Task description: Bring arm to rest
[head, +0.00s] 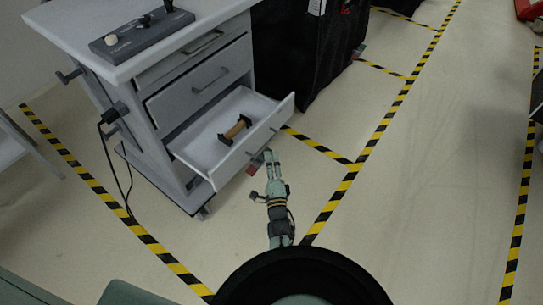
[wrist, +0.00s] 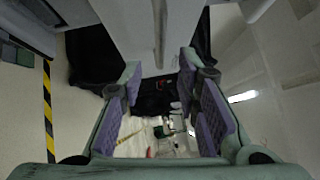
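My arm (head: 277,205) reaches forward over the floor to the open bottom drawer (head: 225,172) of a white cart. My gripper (head: 268,155) is close to the drawer's front, by its handle; whether it touches cannot be told. In the wrist view my gripper (wrist: 158,72) is open, its purple-padded fingers spread apart. I see nothing held between them. A pale front with a long bar handle (wrist: 160,35) shows ahead of the fingertips.
A wooden-handled object with dark ends (head: 235,128) lies in the drawer. A grey control box (head: 140,37) sits on the cart top (head: 85,30). A black-covered cart (head: 310,55) stands behind. Striped tape (head: 345,185) marks the floor; the floor to the right (head: 430,170) is clear.

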